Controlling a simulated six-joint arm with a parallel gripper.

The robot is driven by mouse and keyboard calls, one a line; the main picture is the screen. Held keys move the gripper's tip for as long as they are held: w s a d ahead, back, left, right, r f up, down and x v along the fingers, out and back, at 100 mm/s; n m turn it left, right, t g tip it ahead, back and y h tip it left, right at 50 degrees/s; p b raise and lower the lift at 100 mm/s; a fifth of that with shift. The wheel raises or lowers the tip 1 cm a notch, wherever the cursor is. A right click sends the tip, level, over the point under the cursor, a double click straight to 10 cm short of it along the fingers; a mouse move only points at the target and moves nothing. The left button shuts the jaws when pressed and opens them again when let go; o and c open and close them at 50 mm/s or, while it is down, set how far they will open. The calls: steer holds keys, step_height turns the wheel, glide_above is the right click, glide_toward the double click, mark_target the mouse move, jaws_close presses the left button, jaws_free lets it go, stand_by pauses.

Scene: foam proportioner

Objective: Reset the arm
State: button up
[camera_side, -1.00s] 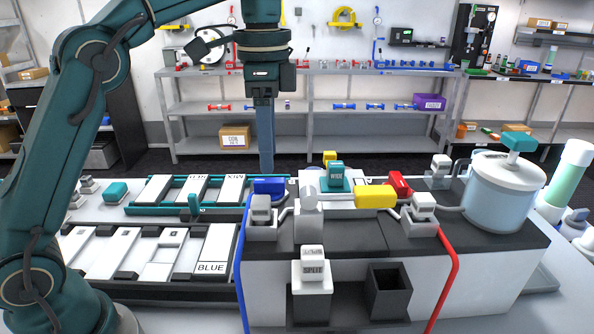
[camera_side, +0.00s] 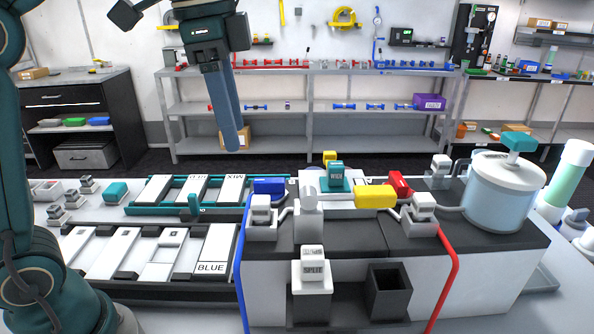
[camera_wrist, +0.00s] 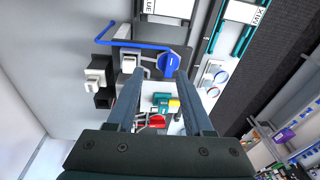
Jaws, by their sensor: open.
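My gripper (camera_side: 232,143) hangs in the air above and behind the teal MIX rack (camera_side: 152,210), left of the foam proportioner (camera_side: 405,238). Its fingers point down and tilt slightly in the side view. In the wrist view, the two fingers of my gripper (camera_wrist: 160,80) stand apart with nothing held between them. The proportioner's blue handle (camera_side: 268,186), teal block (camera_side: 335,177), yellow part (camera_side: 376,197) and red part (camera_side: 399,184) sit on its top. The blue handle also shows in the wrist view (camera_wrist: 168,63), beyond the fingers.
A white tank (camera_side: 497,205) with a teal top stands at the right. A BLUE-labelled tray (camera_side: 214,250) lies at the front left. A dark open box (camera_side: 388,292) and a white SPLIT block (camera_side: 312,272) stand in front. Shelves (camera_side: 300,110) line the back; air around my gripper is clear.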

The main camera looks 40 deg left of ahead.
steer(key=s+f+n+t, duration=0.4)
steer(key=s+f+n, duration=0.4)
steer(key=f, duration=0.4)
steer(key=shift+s+a+n, duration=0.15)
steer(key=shift+s+n, duration=0.15)
steer(key=shift+s, duration=0.5)
